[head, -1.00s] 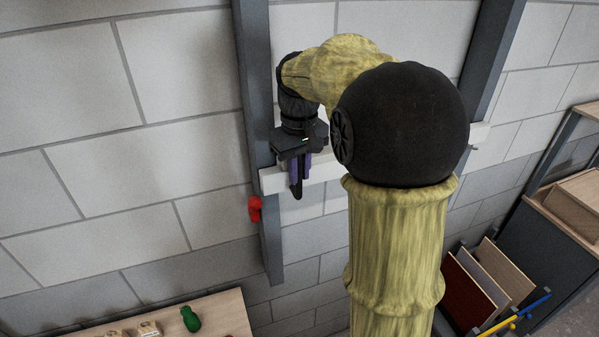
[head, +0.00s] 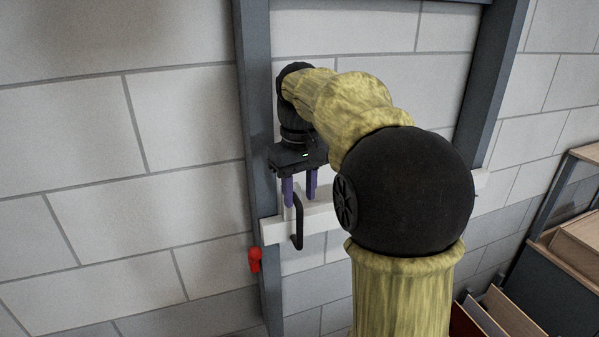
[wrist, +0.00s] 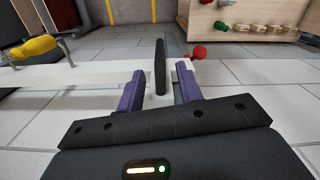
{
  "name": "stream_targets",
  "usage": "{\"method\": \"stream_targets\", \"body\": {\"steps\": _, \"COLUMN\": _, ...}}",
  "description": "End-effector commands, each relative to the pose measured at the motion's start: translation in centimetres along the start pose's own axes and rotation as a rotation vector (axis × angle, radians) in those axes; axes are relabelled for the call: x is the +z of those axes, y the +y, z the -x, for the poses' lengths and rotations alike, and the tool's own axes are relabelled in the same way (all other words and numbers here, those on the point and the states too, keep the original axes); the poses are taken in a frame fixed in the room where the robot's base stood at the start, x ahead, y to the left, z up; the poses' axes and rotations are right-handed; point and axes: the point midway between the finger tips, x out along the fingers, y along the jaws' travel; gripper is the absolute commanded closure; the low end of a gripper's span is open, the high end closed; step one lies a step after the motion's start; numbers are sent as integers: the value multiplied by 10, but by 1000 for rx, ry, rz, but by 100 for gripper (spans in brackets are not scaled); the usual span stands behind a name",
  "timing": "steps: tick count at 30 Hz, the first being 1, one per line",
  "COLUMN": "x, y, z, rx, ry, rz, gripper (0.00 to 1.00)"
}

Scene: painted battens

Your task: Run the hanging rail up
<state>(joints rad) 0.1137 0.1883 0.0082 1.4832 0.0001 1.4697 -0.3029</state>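The hanging rail (head: 325,216) is a white bar running level across two dark grey posts; my arm hides part of it. A black bar handle (head: 298,228) stands out from its front near the left end. My gripper (head: 300,200) points down at the handle's top with its two purple fingers apart. In the wrist view the handle (wrist: 161,66) shows between and beyond the open fingers, with clear gaps on both sides. The white rail (wrist: 85,76) shows there too. A red knob (head: 255,260) sits by the left post, just below the rail's end.
The left post (head: 256,110) and right post (head: 492,90) rise along a grey block wall. Boards (head: 500,310) stand in a rack at the lower right, beside a bench. In the wrist view a wooden unit with pegs (wrist: 262,22) is at the upper right.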

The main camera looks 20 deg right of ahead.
Motion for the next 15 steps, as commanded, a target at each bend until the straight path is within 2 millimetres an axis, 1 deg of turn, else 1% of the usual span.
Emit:
{"method": "stream_targets", "body": {"steps": 1, "x": -1, "y": 0, "z": 10, "rx": 1, "ry": 3, "rz": 0, "gripper": 64}}
{"method": "stream_targets", "body": {"steps": 3, "x": -1, "y": 0, "z": 22, "rx": 1, "ry": 4, "rz": 0, "gripper": 64}}
{"method": "stream_targets", "body": {"steps": 6, "x": -1, "y": 0, "z": 34, "rx": 1, "ry": 3, "rz": 1, "gripper": 64}}
{"method": "stream_targets", "body": {"steps": 10, "x": 0, "y": 0, "z": 43, "rx": 1, "ry": 1, "rz": 1, "gripper": 64}}
{"method": "stream_targets", "body": {"steps": 15, "x": 0, "y": 0, "z": 45, "rx": 0, "ry": 0, "rz": 1, "gripper": 64}}
